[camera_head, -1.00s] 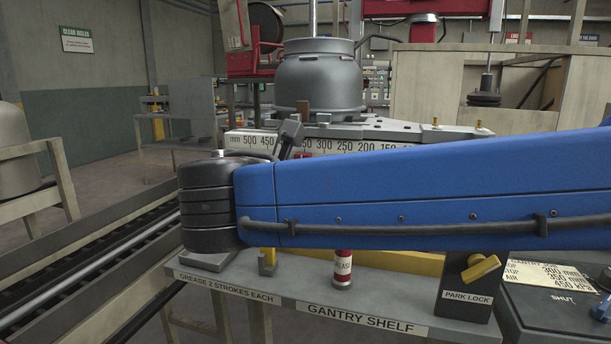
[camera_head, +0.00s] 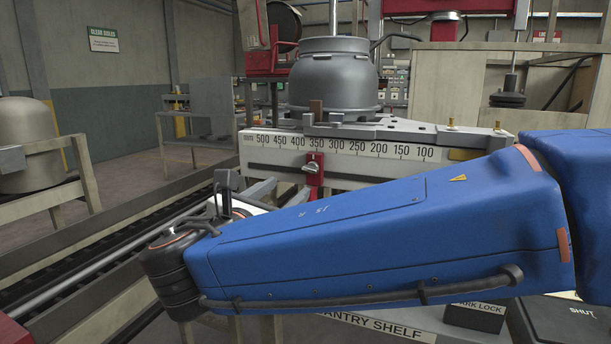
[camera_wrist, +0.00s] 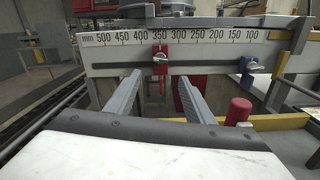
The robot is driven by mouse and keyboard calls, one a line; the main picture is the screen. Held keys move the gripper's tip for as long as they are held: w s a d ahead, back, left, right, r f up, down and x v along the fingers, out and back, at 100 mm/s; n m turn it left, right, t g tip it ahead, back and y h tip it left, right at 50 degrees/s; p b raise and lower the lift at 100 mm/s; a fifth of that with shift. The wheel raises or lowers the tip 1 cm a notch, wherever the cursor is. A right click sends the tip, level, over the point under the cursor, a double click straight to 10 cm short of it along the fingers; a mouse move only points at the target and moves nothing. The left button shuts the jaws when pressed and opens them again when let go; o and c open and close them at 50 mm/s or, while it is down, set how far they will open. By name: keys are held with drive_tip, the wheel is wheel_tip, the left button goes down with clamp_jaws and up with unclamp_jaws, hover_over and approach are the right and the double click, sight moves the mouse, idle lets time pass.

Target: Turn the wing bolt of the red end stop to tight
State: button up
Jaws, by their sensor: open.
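The red end stop (camera_head: 313,178) sits on the slot of the white mm scale bar, near the 350 mark in the wrist view (camera_wrist: 160,82). Its silver wing bolt (camera_wrist: 160,58) is on its front and also shows in the head view (camera_head: 312,166); its wing looks slanted. I cannot tell how tight it is. My gripper (camera_wrist: 160,73) is open and empty. Its two grey fingers point toward the bar, with the end stop between them in the picture and apparently still beyond the tips. In the head view my blue arm hides part of the gripper.
The scale bar (camera_wrist: 110,68) spans the front. A blue stop (camera_wrist: 247,76) with its own wing bolt sits right, near 100. The gantry shelf (camera_head: 375,324) lies below my arm.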

sight(311, 169)
drive_tip(key=x, duration=1.1)
drive_tip(key=shift+w+d, duration=0.1)
drive_tip(key=shift+w, duration=0.2)
drive_tip(key=c, duration=1)
